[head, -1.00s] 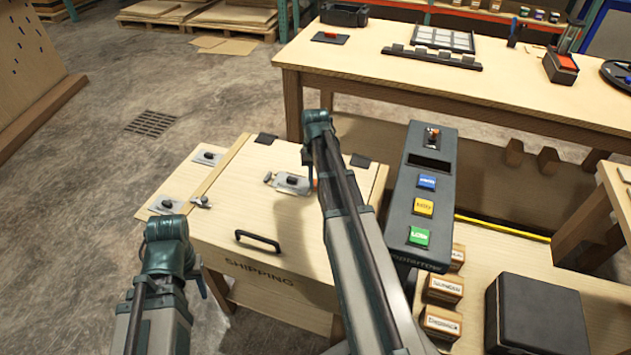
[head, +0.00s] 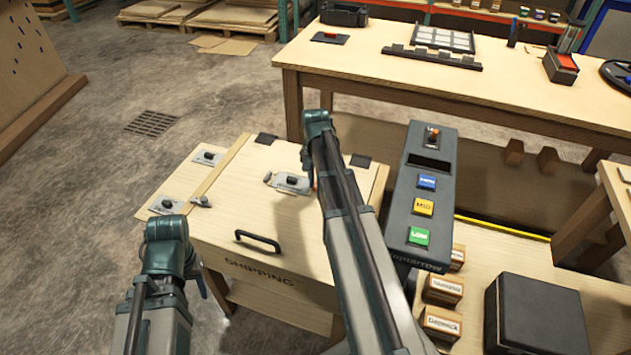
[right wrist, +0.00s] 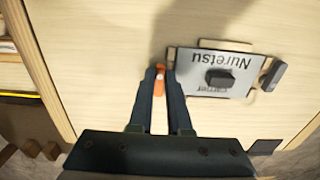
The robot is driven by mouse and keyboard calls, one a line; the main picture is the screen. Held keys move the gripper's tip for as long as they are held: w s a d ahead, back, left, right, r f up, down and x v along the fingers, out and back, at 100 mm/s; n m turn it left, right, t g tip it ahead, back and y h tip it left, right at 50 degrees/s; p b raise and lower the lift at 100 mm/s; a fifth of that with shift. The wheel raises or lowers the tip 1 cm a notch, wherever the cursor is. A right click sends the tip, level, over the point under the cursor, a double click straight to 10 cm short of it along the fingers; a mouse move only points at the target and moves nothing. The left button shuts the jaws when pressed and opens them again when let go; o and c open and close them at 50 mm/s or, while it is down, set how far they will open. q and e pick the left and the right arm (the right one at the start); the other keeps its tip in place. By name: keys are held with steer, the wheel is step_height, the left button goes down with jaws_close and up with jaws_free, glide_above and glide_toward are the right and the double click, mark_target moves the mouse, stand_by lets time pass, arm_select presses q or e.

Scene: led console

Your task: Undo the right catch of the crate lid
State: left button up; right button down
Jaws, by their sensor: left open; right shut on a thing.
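The pale wooden crate lid (head: 232,208) is closed, with a black handle at its front. A metal plate (head: 291,183) with a dark knob lies on it; the right wrist view shows this plate upside down (right wrist: 222,62). A small orange-tipped piece, seemingly the right catch (right wrist: 159,82), stands beside the plate, between the fingers of my right gripper (right wrist: 161,72), which is shut on it. In the head view my right arm hides most of this. A grey catch (head: 267,178) sits at the plate's other end. My left gripper (head: 203,284) is open and empty by the crate's left front, mostly hidden.
A dark console (head: 422,195) with blue, yellow and green buttons stands close to the right of my right arm. A side shelf (head: 183,182) with two plates adjoins the crate's left.

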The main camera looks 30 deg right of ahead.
mark_target(315, 186)
steer(key=c, duration=0.9)
jaws_free()
steer(key=shift+o, duration=0.2)
step_height(315, 186, up, 14)
steer(key=p, duration=1.3)
steer(key=shift+p, duration=0.4)
steer(key=shift+f, duration=0.15)
